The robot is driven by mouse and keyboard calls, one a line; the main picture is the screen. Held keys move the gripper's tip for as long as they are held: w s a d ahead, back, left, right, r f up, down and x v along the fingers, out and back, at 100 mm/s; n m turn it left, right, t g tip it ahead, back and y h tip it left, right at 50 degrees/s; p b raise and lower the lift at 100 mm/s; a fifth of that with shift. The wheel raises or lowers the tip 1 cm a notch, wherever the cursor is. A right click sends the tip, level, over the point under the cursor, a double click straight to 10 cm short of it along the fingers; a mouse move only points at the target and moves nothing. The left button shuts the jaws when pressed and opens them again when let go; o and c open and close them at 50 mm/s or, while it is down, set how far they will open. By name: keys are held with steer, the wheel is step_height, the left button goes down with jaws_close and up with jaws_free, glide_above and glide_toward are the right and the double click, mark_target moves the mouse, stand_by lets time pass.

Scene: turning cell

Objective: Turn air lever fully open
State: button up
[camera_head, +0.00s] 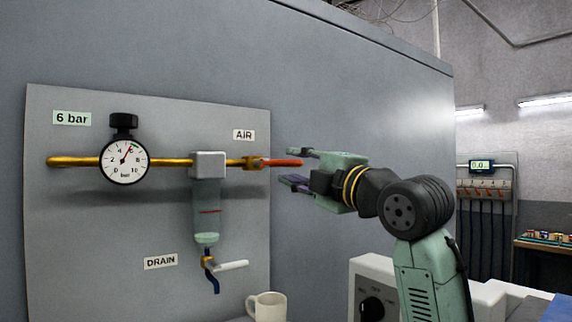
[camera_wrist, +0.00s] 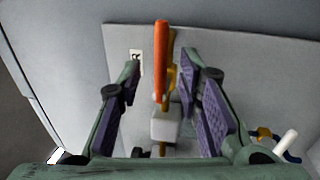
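The air lever (camera_head: 282,162) is an orange-red handle on a brass valve (camera_head: 250,162), beneath the AIR label (camera_head: 244,135). In the head view it points right, roughly in line with the brass pipe (camera_head: 172,161). In the wrist view the lever (camera_wrist: 161,62) shows between my two purple-padded fingers, with visible gaps on both sides. My gripper (camera_head: 292,167) is open at the lever's free end, one finger above and one below it. I see no contact; exact depth is hard to tell.
A pressure gauge (camera_head: 125,161) sits left on the grey panel (camera_head: 90,240). A filter bowl (camera_head: 207,205) hangs below the pipe, with a white-handled drain valve (camera_head: 231,265). A white mug (camera_head: 268,306) stands below. A pale machine with a black knob (camera_head: 372,308) is near my arm.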

steer(key=v, duration=0.7)
steer(key=shift+s+d, duration=0.2)
steer(key=shift+s, duration=0.15)
steer(key=shift+f, duration=0.1)
